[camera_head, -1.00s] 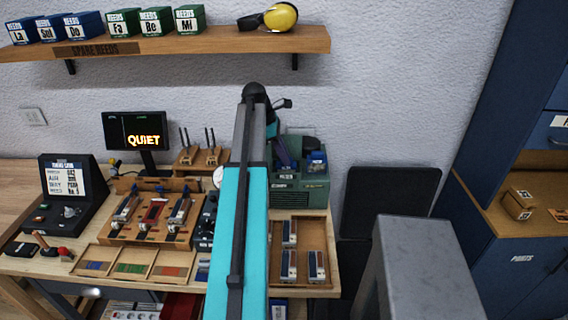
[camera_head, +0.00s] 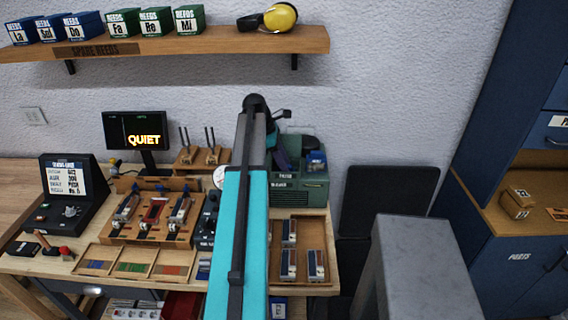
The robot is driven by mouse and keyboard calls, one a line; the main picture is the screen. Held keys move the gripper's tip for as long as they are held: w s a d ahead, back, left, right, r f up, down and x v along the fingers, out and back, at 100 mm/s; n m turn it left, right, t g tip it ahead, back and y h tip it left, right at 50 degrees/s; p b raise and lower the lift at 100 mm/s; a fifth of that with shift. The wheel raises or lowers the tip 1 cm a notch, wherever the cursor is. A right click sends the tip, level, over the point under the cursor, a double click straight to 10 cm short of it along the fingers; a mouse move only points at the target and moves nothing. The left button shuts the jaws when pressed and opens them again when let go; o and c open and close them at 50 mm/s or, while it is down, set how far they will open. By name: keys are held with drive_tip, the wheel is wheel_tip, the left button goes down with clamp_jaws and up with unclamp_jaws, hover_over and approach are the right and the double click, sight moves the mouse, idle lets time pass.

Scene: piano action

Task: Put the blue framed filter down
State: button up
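My arm (camera_head: 243,210) rises through the middle of the head view and hides most of what lies behind it. Its wrist end is over the left part of a green machine (camera_head: 306,196) at the back of the bench. The fingers of my gripper cannot be made out there, nor whether they hold anything. A small blue item (camera_head: 316,161) sits on top of the green machine, at its right. I cannot tell whether it is the blue framed filter. No other blue frame can be made out.
A wooden tray with metal-and-wood pieces (camera_head: 315,265) stands right of my arm. The reed work tray (camera_head: 143,235), a console (camera_head: 66,190) and a QUIET screen (camera_head: 139,130) are left. A shelf (camera_head: 200,44) spans above. A grey block (camera_head: 425,265) is in the right foreground.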

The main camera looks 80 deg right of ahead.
drive_tip(key=shift+r, duration=0.2)
drive_tip(key=b+v, duration=0.3)
drive_tip(key=v, duration=0.9)
idle(0.4)
idle(0.7)
